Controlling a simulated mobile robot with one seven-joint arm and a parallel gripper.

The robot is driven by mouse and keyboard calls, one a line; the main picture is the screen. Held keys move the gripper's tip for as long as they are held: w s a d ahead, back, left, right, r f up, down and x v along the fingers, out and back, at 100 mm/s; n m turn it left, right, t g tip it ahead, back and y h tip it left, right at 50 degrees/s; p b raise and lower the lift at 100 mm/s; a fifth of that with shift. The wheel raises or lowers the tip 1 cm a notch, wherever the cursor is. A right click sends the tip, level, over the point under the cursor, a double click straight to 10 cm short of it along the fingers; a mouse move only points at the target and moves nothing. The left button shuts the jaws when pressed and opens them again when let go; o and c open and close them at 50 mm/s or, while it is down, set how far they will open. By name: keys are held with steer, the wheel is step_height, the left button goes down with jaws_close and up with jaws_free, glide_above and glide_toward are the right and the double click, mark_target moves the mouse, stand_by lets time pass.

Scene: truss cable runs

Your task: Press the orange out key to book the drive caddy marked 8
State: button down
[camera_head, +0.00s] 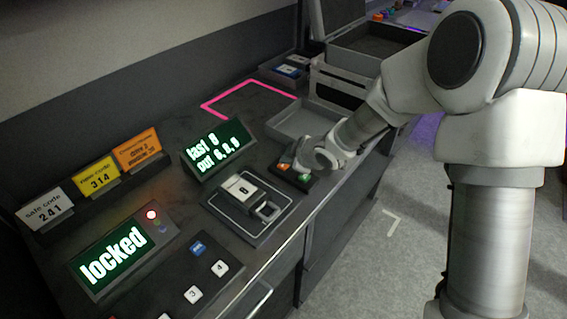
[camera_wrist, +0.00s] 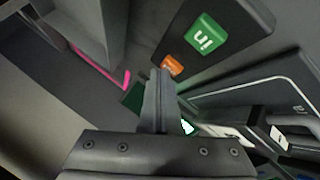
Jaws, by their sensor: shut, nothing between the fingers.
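A dark key block (camera_head: 297,176) on the counter carries an orange key (camera_head: 283,166) and a green key (camera_head: 304,176). In the wrist view the green key (camera_wrist: 206,38) reads "in", and the orange key (camera_wrist: 173,65) is partly hidden by my fingers. My gripper (camera_wrist: 160,74) is shut and empty, its tips beside or over the orange key; I cannot tell whether they touch it. The drive caddy (camera_head: 240,187) lies in a dark outlined dock left of the key block; its digit is too small to read surely. A green display (camera_head: 218,148) shows "last" and "out" with digits.
A grey tray (camera_head: 300,120) stands behind the key block, with a pink outlined area (camera_head: 245,97) farther back. A "locked" display (camera_head: 115,255) and number keypad (camera_head: 193,293) are at the front left. Three code cards line the wall side. The counter edge is beneath my arm.

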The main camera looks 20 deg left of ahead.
mark_target(287, 167)
steer(key=shift+r+p, duration=0.4)
steer(key=shift+r, duration=0.25)
step_height(287, 167, up, 5)
steer(key=p, duration=0.4)
stand_by(0.6)
